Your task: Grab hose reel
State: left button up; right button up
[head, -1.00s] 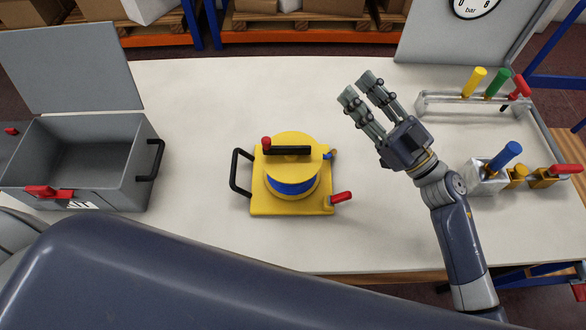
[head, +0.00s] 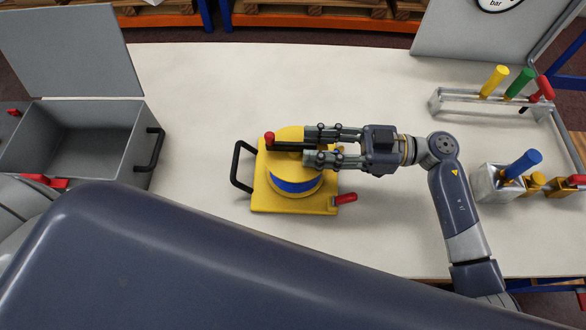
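The hose reel (head: 260,195) is a yellow base with a yellow drum and blue hose, standing on the white table. It has a black bar handle (head: 288,147) across its top, a red knob, a black side handle on its left and a red-tipped nozzle at lower right. My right gripper (head: 312,146) comes in from the right over the reel. Its fingers are apart, one on each side of the black bar handle's line, covering its right part. Whether they touch it I cannot tell. My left gripper is not in view.
An open grey case (head: 130,175) with red latches stands at the left. At the right are a metal rack (head: 462,106) with yellow and green handles and a metal block (head: 490,182) with a blue handle. A grey gauge panel (head: 470,40) stands behind. The table around the reel is clear.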

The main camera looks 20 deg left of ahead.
aim_at(292, 142)
jog(key=p+x, duration=0.1)
jog(key=x, duration=0.3)
jog(key=shift+a+r+p, duration=0.1)
jog(key=shift+a+p, duration=0.3)
jog(key=shift+a, duration=0.3)
jog(key=shift+d, duration=0.1)
grip_shut()
